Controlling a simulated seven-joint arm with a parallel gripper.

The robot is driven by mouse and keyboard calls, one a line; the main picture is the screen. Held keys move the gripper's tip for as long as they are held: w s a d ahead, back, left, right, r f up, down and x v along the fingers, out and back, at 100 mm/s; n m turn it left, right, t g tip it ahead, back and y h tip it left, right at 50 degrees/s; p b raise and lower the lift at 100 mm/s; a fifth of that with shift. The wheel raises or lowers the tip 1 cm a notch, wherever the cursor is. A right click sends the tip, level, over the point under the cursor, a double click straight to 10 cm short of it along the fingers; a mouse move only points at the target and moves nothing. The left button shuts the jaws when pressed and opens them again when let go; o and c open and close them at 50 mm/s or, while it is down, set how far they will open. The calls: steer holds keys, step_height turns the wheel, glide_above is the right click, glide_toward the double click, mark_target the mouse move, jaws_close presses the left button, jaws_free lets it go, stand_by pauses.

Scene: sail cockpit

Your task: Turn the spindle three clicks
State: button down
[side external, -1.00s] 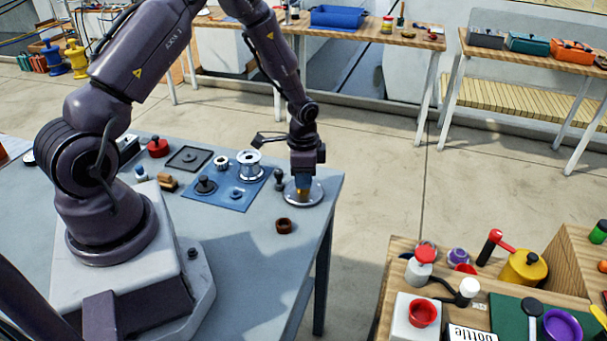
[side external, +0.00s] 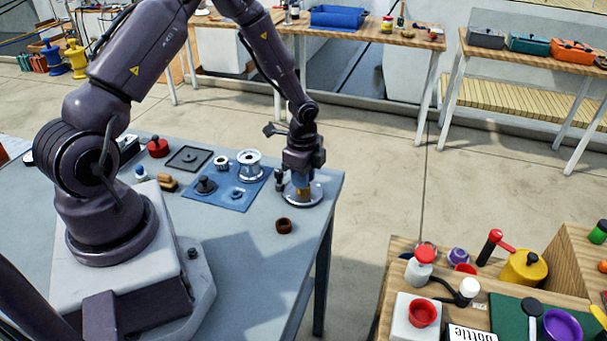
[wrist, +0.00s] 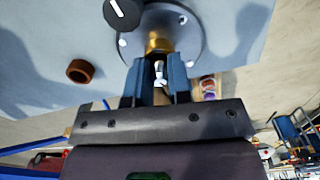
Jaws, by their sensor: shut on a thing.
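The spindle shows as a brass-coloured post (wrist: 158,43) on a round metal flange (wrist: 190,36) with bolt holes, fixed near the table's right corner. The flange also shows in the side view (side external: 311,198). My gripper (wrist: 161,75) is over the flange, with its blue fingers shut on the spindle. A pale pin with a white tip (wrist: 159,78) shows between the fingers. The fingers hide part of the spindle, and its click position cannot be read.
A black knob with a white mark (wrist: 122,12) stands close beside the flange. A brown ring (side external: 284,226) lies on the table in front. A blue mat (side external: 228,202) with a silver spool (side external: 249,165) and several parts lies to the left. The table edge is close on the right.

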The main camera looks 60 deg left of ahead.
steer(key=m, duration=0.3)
steer(key=shift+m, duration=0.3)
steer(key=shift+m, duration=1)
steer(key=c, duration=1.4)
jaws_free()
steer(key=shift+r, duration=3.5)
